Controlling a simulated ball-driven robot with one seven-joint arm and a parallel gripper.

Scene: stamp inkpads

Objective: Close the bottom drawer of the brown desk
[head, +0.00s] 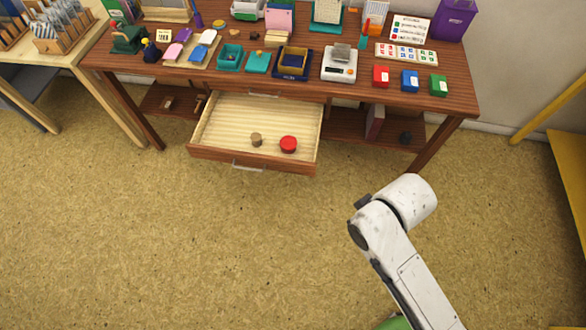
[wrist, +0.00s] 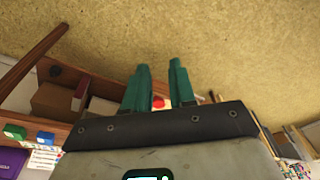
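The brown desk (head: 290,82) stands at the back in the head view. Its bottom drawer (head: 215,155) is pulled far out towards me, with a metal handle (head: 249,168) on its front. A red round tin (head: 288,144) and a small brown cylinder (head: 256,139) stand inside it. Above it, a closed upper drawer shows its handle (head: 261,96). My gripper (wrist: 159,68) shows in the wrist view with its two green fingers apart and nothing held between them. A red object, likely the tin, shows beyond the fingers. In the head view my gripper is hidden; my arm is right of the drawer.
The desktop holds many things, including a white scale (head: 339,66), a navy tray (head: 293,63) and red, blue and green boxes. A low shelf holds a dark box (head: 375,121). A light wooden table (head: 55,55) stands at left. The floor before the drawer is clear.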

